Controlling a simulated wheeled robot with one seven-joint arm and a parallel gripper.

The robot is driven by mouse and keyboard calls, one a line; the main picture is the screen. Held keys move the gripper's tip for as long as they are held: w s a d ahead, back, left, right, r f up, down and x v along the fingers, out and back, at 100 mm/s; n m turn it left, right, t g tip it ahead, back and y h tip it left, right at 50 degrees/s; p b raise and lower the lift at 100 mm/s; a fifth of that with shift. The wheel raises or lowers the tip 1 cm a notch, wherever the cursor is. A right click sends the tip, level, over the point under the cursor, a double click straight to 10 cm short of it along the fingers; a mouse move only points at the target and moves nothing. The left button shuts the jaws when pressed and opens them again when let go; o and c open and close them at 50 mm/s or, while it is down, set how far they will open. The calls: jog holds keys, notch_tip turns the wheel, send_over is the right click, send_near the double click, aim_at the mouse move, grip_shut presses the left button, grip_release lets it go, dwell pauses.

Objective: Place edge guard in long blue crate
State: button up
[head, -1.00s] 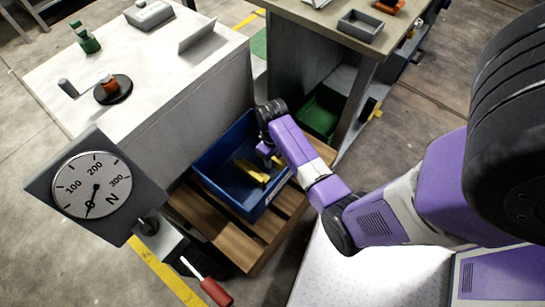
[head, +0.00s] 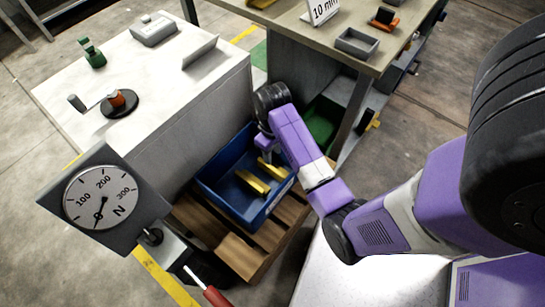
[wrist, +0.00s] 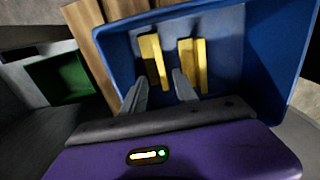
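The long blue crate (head: 209,187) sits on a wooden pallet, and it fills the top of the wrist view (wrist: 270,75). Two yellow edge guards lie inside it, side by side and apart. One (head: 252,183) is nearer the crate's middle; the other (head: 272,170) is closer to my arm. In the wrist view they show as a left bar (wrist: 152,60) and a right bar (wrist: 192,62). My gripper (wrist: 158,75) is above the crate, fingers spread with nothing held between them. It also shows in the head view (head: 266,150), pointing down.
The wooden pallet (head: 238,250) extends around the crate. A white-topped bench (head: 140,75) stands behind left, a work table (head: 330,35) behind right. A force gauge (head: 102,198) stands at front left. A green bin (head: 322,122) sits under the table.

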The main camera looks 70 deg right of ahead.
jog(key=s+t+h, duration=0.1)
jog(key=s+f+n+t+h, duration=0.1)
jog(key=s+h, duration=0.1)
jog(key=s, duration=0.1)
jog(key=shift+a+f+t, duration=0.15)
jog(key=shift+a+t, duration=0.15)
jog(key=shift+t, duration=0.1)
jog(key=a+r+t, duration=0.1)
jog(key=a, duration=0.1)
jog(key=s+a+r+n+t, duration=0.1)
jog(key=a, duration=0.1)
jog(key=s+a+r+n+t, duration=0.1)
jog(key=a+r+t, duration=0.1)
jog(key=shift+s+a+h, duration=0.25)
jog(key=shift+a+h, duration=0.15)
jog(key=s+a+r+t+y, duration=0.2)
jog(key=s+a+r+t, duration=0.1)
jog(key=a+r, duration=0.5)
jog(key=s+a+r+t+y, duration=0.1)
jog(key=s+a+r+t, duration=0.3)
jog(key=a+r, duration=0.4)
notch_tip(320, 180, up, 6)
jog(key=shift+s+a+r+t+y, duration=0.15)
jog(key=shift+a+t+y, duration=0.25)
jog(key=shift+t, duration=0.2)
notch_tip(320, 180, up, 7)
jog(key=p, duration=0.7)
jog(key=shift+f, duration=0.2)
